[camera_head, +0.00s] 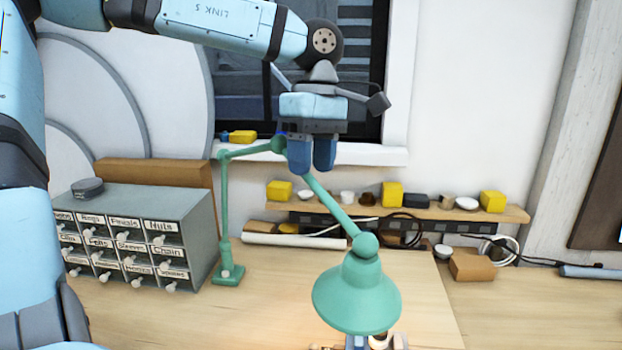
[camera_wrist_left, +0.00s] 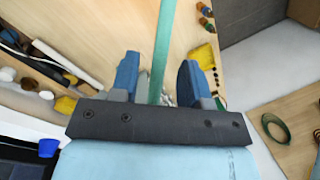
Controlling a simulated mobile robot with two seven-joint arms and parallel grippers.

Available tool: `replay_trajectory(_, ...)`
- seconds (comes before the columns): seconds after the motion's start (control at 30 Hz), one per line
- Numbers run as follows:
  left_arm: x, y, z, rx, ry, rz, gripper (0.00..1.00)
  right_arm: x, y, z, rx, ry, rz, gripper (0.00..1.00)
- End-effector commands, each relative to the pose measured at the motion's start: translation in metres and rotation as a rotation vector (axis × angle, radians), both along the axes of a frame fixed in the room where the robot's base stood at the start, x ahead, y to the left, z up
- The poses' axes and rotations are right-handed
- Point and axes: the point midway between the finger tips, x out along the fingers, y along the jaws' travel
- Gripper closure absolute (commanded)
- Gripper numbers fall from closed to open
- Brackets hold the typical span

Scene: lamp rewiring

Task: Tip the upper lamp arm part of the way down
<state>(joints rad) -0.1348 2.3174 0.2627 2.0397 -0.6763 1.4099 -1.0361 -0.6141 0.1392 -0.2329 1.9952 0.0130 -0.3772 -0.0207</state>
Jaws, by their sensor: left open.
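A green desk lamp stands on the table, with its base (camera_head: 228,276) beside the drawer cabinet. Its lower post (camera_head: 224,205) is upright. A short, nearly level link (camera_head: 250,150) runs right from the post's top to a joint (camera_head: 279,144). From there a longer arm (camera_head: 337,215) slopes down to the shade (camera_head: 357,297), which faces down. My left gripper (camera_head: 311,158) is open, with blue fingers pointing down at the top of the sloping arm. In the left wrist view a green bar (camera_wrist_left: 163,45) runs between the spread fingers; contact cannot be told.
A grey drawer cabinet (camera_head: 140,228) stands left of the lamp base. A wooden shelf (camera_head: 430,210) with yellow blocks and small cups lies behind the lamp. A brown box (camera_head: 471,267) and cables lie right. Small items partly show under the shade.

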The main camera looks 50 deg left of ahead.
Motion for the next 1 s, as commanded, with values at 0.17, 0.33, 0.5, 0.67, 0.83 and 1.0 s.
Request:
replay_trajectory(0.17, 0.008, 0.005, 0.042, -0.001, -0.005, 0.002, 0.58, -0.001, 0.001, -0.004, 0.001, 0.001, 0.002, 0.58)
replay_trajectory(0.33, 0.013, 0.009, 0.075, 0.0, -0.003, 0.002, 0.58, -0.001, 0.002, -0.006, 0.001, 0.002, 0.003, 0.58)
replay_trajectory(0.5, 0.017, 0.011, 0.095, 0.0, -0.002, 0.0, 0.58, -0.001, 0.002, -0.007, 0.001, 0.003, 0.003, 0.58)
replay_trajectory(0.67, 0.018, 0.012, 0.102, 0.0, 0.0, 0.0, 0.58, -0.001, 0.002, -0.008, 0.002, 0.004, 0.002, 0.58)
replay_trajectory(0.83, 0.018, 0.012, 0.102, 0.0, 0.0, 0.0, 0.58, -0.001, 0.001, -0.007, 0.001, 0.003, 0.003, 0.58)
replay_trajectory(1.0, 0.018, 0.012, 0.102, 0.0, 0.0, 0.0, 0.58, -0.001, 0.001, -0.007, 0.001, 0.003, 0.003, 0.58)
